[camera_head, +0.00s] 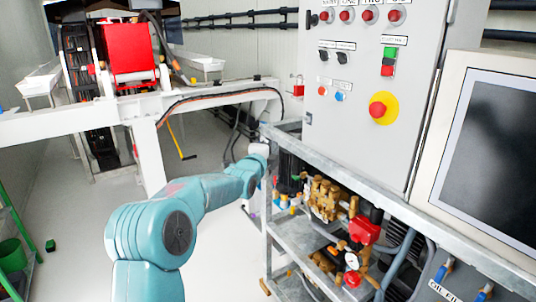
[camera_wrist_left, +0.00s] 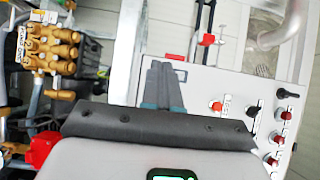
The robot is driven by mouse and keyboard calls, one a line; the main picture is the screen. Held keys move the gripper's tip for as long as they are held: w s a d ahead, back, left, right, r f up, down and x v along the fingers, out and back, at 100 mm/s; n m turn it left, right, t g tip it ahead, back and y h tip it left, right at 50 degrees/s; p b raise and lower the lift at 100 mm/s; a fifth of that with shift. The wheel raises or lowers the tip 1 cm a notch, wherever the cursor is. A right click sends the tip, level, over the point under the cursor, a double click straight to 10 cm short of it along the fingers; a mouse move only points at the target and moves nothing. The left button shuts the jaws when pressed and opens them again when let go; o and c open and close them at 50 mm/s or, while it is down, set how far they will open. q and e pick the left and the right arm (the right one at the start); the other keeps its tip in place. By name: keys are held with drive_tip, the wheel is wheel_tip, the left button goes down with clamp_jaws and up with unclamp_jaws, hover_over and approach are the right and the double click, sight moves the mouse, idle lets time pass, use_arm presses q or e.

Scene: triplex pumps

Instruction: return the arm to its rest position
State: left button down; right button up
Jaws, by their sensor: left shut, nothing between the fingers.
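My left arm (camera_head: 180,210), teal, comes in from the bottom left of the head view and reaches toward the pump rack. Its far end is beside the rack's left post, where the gripper is too small to make out. In the left wrist view my left gripper (camera_wrist_left: 162,72) shows as two dark grey fingers side by side. They are shut with nothing between them, and appear in front of the grey control panel's face. Whether they touch the panel cannot be told. My right gripper is in neither view.
The grey control cabinet (camera_head: 345,60) has a yellow-ringed red button (camera_head: 382,108). Below it, the metal rack holds a brass pump (camera_head: 323,197). A monitor (camera_head: 490,155) is at the right. A white beam (camera_head: 60,124) crosses the left. Open floor (camera_head: 75,230) lies left of my arm.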

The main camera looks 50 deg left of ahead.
use_arm(q)
drive_tip(key=w+d+f+m+g+h+p, duration=0.1)
drive_tip(key=w+d+f+h, duration=0.1)
drive_tip(key=d+f, duration=0.5)
drive_tip(key=w+d+f+m+g+h+p, duration=0.1)
drive_tip(key=w+d+f+h, duration=0.2)
drive_tip(key=d+f, duration=0.4)
drive_tip(key=s+d+f+n+g+h, duration=0.1)
drive_tip(key=s+d+f+g+h, duration=0.15)
drive_tip(key=d+f, duration=0.45)
drive_tip(key=s+d+f+n+g+h, duration=0.1)
drive_tip(key=s+d+f, duration=0.2)
drive_tip(key=d+f, duration=0.45)
drive_tip(key=s+d+f+n+g+h+p, duration=0.25)
drive_tip(key=s+d+f+g, duration=0.25)
drive_tip(key=s+d+f, duration=0.7)
drive_tip(key=s+d+f+n+g, duration=0.1)
drive_tip(key=s+d+n+g, duration=0.1)
drive_tip(key=s+n, duration=0.4)
drive_tip(key=s+d+f+n+g, duration=0.2)
drive_tip(key=s+n, duration=0.5)
drive_tip(key=s, duration=0.8)
drive_tip(key=shift+d+f+g+b, duration=0.25)
drive_tip(key=shift+g+b, duration=0.15)
drive_tip(key=shift+g, duration=0.35)
